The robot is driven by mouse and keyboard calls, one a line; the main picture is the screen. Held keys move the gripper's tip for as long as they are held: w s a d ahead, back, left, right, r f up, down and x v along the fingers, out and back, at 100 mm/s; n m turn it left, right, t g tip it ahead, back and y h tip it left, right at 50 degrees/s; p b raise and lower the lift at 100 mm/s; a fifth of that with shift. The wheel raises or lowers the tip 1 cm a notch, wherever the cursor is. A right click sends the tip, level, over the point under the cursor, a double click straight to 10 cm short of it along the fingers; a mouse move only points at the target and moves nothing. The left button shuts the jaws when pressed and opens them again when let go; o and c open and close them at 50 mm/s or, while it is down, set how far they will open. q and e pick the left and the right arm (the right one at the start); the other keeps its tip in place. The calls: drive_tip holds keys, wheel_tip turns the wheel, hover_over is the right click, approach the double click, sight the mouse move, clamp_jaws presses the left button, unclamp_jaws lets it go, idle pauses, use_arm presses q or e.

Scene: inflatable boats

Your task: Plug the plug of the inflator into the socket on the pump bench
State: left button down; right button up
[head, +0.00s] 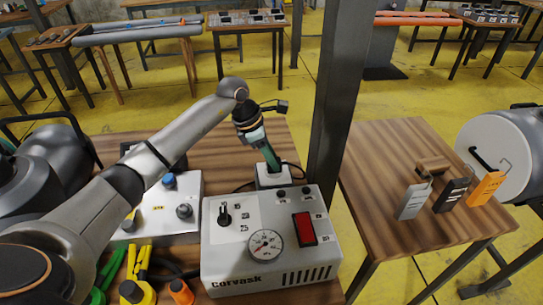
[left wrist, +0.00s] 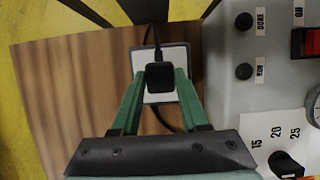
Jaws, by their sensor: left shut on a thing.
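My left gripper (head: 271,164) reaches down from above with its green fingers over the white socket box (head: 266,181) behind the inflator. In the left wrist view the fingers (left wrist: 160,85) are shut on the black plug (left wrist: 160,76), which lies over the middle of the pale socket box (left wrist: 181,56). The plug hides the socket opening, so I cannot tell whether it is seated or just above. A dark cable leads away from the plug. The inflator (head: 225,262) is a grey-white box marked CORVASK, with a gauge, a red switch and a knob. My right gripper is not in view.
A dark post (head: 338,110) rises just right of the socket box. A white control box (head: 160,212) and yellow and green tools (head: 139,265) lie left of the inflator. A side table (head: 385,165) at the right holds grey, black and orange tags (head: 486,188).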

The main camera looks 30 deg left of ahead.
use_arm(q)
drive_tip(key=shift+f+b, duration=0.3)
drive_tip(key=shift+f, duration=0.15)
drive_tip(key=shift+c, duration=1.7)
unclamp_jaws()
drive_tip(key=v, duration=1.2)
drive_tip(key=shift+r+b, duration=0.25)
drive_tip(key=shift+b, duration=0.15)
drive_tip(key=shift+a, duration=0.1)
